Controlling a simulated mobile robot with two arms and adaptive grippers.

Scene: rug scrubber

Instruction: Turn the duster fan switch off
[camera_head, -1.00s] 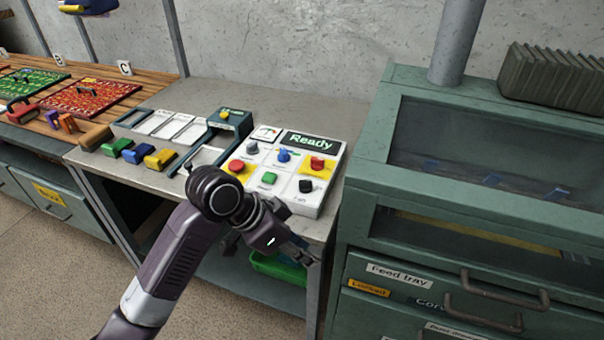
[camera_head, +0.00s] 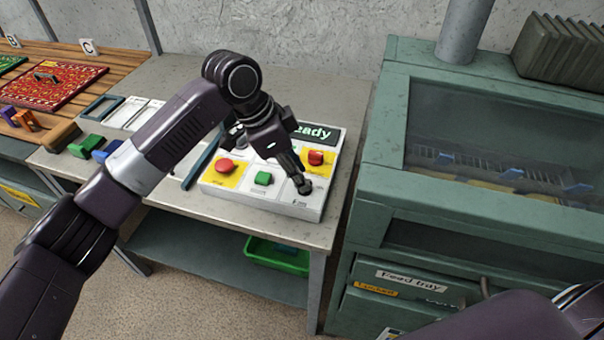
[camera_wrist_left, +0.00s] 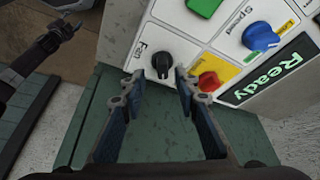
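The fan switch is a black knob (camera_wrist_left: 162,58) beside the label "Fan" on the white control panel (camera_head: 245,191). My left gripper (camera_head: 304,186) points down at the panel's front right corner, where the knob is mostly hidden by the fingers. In the left wrist view, my left gripper (camera_wrist_left: 158,78) is open, with one fingertip on each side of the knob and a gap to each. I cannot tell the knob's setting. My right gripper (camera_wrist_left: 66,28) seems to show at the upper left of the left wrist view; its finger state is unclear.
A red knob (camera_wrist_left: 208,81), a blue knob (camera_wrist_left: 260,37) and a green button (camera_head: 263,178) are close by on the panel. The display (camera_wrist_left: 275,69) reads "Ready". A green cabinet (camera_head: 372,190) stands to the right. A green bin (camera_head: 275,256) is below the table.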

